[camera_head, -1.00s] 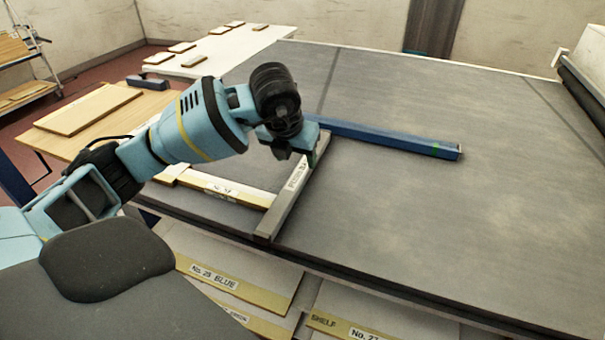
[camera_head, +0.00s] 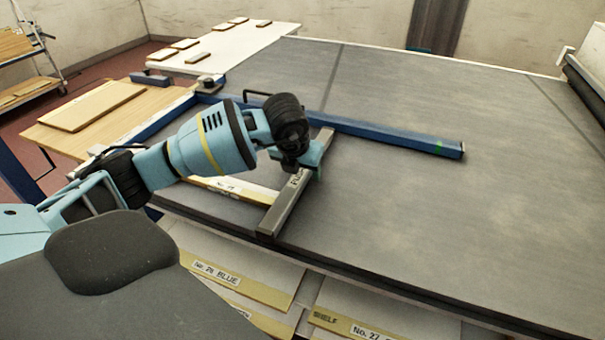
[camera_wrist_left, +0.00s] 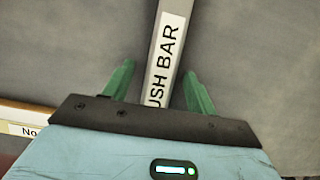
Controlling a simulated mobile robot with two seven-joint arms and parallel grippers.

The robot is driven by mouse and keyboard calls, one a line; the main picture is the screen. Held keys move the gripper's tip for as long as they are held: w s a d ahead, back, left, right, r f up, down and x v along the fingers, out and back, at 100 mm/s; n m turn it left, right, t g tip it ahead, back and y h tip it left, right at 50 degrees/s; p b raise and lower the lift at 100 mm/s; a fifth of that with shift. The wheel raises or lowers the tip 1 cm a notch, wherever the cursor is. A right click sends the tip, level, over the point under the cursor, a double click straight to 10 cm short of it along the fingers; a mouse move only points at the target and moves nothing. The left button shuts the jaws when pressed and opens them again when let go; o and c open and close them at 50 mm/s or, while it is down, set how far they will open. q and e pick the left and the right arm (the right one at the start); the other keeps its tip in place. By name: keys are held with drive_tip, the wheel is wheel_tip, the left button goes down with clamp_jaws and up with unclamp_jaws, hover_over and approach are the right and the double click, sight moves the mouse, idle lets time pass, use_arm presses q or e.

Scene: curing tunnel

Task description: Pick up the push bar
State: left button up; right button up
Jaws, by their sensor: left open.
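The push bar is a grey bar (camera_head: 285,207) lying on the dark table top, running from the front edge back toward the blue rail. In the left wrist view its white label reads "USH BAR" on the bar (camera_wrist_left: 168,55). My left gripper (camera_head: 303,178) is over the bar in the head view and hides part of it. In the left wrist view the green fingers of the left gripper (camera_wrist_left: 160,88) are open, one on each side of the bar, apart from it. My right gripper is not in view.
A blue rail (camera_head: 400,138) crosses the dark table (camera_head: 450,230) behind the bar. A framed panel with a yellow edge (camera_head: 235,188) lies left of the bar. Labelled boards (camera_head: 235,285) sit on shelves below. The table's right side is clear.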

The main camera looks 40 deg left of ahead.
sight(302, 171)
use_arm(q)
drive_tip(key=shift+c, duration=0.3)
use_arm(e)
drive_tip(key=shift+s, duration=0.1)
use_arm(q)
clamp_jaws()
drive_tip(key=shift+r, duration=0.1)
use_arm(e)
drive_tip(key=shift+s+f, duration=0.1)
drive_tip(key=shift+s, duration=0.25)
use_arm(q)
drive_tip(key=shift+r, duration=0.1)
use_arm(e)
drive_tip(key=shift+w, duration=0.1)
use_arm(q)
drive_tip(key=shift+r, duration=0.3)
wheel_tip(302, 171, up, 3)
drive_tip(key=shift+w+f, duration=0.1)
drive_tip(key=s+d, duration=0.2)
drive_tip(key=s, duration=0.3)
drive_tip(key=s+d+r, duration=0.1)
drive_tip(key=s+d, duration=0.1)
drive_tip(key=s, duration=0.3)
drive_tip(key=s+d+b, duration=0.1)
drive_tip(key=s, duration=0.4)
drive_tip(key=shift+d+r, duration=0.15)
drive_tip(key=shift+d, duration=0.25)
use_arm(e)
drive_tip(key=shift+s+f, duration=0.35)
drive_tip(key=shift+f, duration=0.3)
